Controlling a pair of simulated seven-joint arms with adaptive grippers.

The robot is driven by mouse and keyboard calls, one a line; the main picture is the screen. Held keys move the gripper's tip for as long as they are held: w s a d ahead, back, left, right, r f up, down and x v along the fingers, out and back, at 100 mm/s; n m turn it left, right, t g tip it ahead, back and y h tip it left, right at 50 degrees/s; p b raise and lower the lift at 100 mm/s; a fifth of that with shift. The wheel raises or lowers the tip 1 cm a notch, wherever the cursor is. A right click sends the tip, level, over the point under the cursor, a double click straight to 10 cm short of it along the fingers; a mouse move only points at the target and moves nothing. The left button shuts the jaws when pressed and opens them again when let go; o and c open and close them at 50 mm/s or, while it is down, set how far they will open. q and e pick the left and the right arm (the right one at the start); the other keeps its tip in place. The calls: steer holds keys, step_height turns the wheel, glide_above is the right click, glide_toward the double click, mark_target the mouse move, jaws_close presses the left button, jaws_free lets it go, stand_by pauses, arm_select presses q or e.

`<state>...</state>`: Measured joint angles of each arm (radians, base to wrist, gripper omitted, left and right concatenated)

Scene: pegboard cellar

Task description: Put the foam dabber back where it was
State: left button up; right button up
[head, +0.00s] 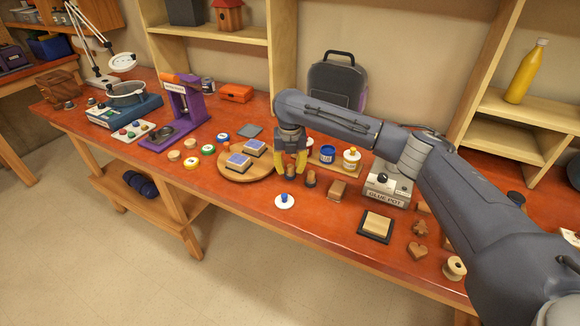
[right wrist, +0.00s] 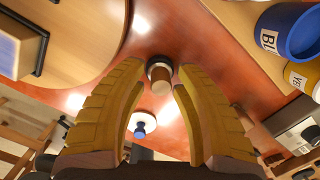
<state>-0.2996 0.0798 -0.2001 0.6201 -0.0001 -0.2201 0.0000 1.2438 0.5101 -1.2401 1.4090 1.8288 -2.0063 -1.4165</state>
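The foam dabber seems to be the short wooden handle with a dark end (head: 289,170), standing on the red bench right of the round wooden board; it also shows in the right wrist view (right wrist: 161,78). My right gripper (head: 291,164) points down over it. In the right wrist view its yellow fingers (right wrist: 163,75) are apart, on either side of the dabber, with a gap visible. A similar dark-based wooden piece (head: 311,178) stands just to the right. My left gripper is not in view.
A white disc with a blue knob (head: 285,202) lies in front. The round board (head: 232,172) with two blue-topped blocks is left. Paint jars (head: 327,155) stand behind right, the glue pot (head: 388,186) farther right. A wooden block (head: 338,190) is near.

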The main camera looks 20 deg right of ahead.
mark_target(290, 169)
step_height(290, 169, up, 12)
steer(key=s, duration=0.1)
steer(key=shift+s+a+r, duration=0.15)
steer(key=shift+a, duration=0.05)
stand_by(0.4)
